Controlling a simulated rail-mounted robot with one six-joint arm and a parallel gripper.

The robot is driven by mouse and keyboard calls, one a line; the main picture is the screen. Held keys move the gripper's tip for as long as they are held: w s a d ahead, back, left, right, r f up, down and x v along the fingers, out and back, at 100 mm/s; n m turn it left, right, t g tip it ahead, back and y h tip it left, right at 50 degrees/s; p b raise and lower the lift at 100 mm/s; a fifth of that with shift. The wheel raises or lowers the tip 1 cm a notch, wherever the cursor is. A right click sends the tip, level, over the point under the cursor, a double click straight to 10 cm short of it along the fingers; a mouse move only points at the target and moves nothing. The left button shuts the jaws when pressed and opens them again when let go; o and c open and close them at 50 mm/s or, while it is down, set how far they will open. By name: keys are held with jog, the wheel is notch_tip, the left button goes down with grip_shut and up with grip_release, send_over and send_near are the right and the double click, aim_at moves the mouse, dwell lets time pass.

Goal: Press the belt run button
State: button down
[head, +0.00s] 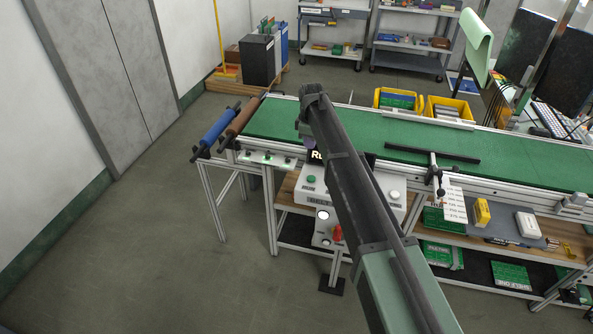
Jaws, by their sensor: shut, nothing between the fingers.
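A pale control box (309,193) stands at the front side of the green conveyor belt (275,122). It has a green button (311,179) on its left part and a white round button (394,194) on its right part. A dark sign (316,155) above it shows letters starting "RU"; the rest is behind my arm. A lower panel (323,227) carries a white round part and a red knob (337,233). Which button is the belt run button I cannot read. My arm crosses the middle of the box, and its far end is over the belt. My gripper's fingers are hidden.
Blue and brown rollers (221,125) stand at the belt's left end. Yellow bins (398,99) sit behind the belt. A black bar (432,153) lies across the belt, right of my arm. A shelf (470,228) below holds boxes. The floor at left is clear.

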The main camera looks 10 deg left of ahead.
jog(key=d, duration=0.1)
jog(key=b, duration=1.4)
send_near(311, 178)
jog(key=f, duration=0.7)
jog(key=shift+w+f, duration=0.2)
jog(key=shift+f, duration=0.2)
jog(key=shift+r, duration=0.15)
jog(key=shift+f+b, duration=0.65)
jog(key=shift+b, duration=0.05)
jog(key=shift+s+f+b, duration=0.25)
jog(key=shift+b, duration=0.2)
notch_tip(311, 178, up, 14)
jog(key=p, duration=1.4)
jog(key=shift+r+p, duration=0.15)
jog(key=shift+p, duration=0.25)
